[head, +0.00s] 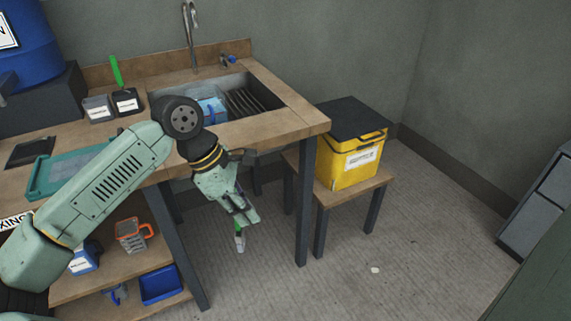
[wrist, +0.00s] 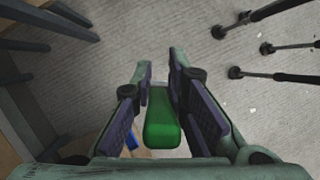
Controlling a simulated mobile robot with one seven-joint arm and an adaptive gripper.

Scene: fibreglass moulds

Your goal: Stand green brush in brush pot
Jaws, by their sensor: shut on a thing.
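My gripper (head: 241,220) hangs in front of the bench, over the open floor, and points down. It is shut on a green brush (head: 239,241), whose lower end looks pale. In the wrist view the green handle (wrist: 162,122) sits between the two finger pads. A dark labelled pot (head: 126,104) stands on the bench left of the sink, with a green handle (head: 116,71) standing up in it. A grey labelled pot (head: 97,110) is beside it on the left. The labels are too small to read. My gripper is well away from both pots.
The sink (head: 255,108) holds a blue-and-white container (head: 211,110) and a dark rack. A yellow bin (head: 350,160) with a black lid stands on a low stool at right. A teal-framed tray (head: 75,172) lies on the bench. The shelf below holds an orange container (head: 133,236) and a blue tray (head: 161,284).

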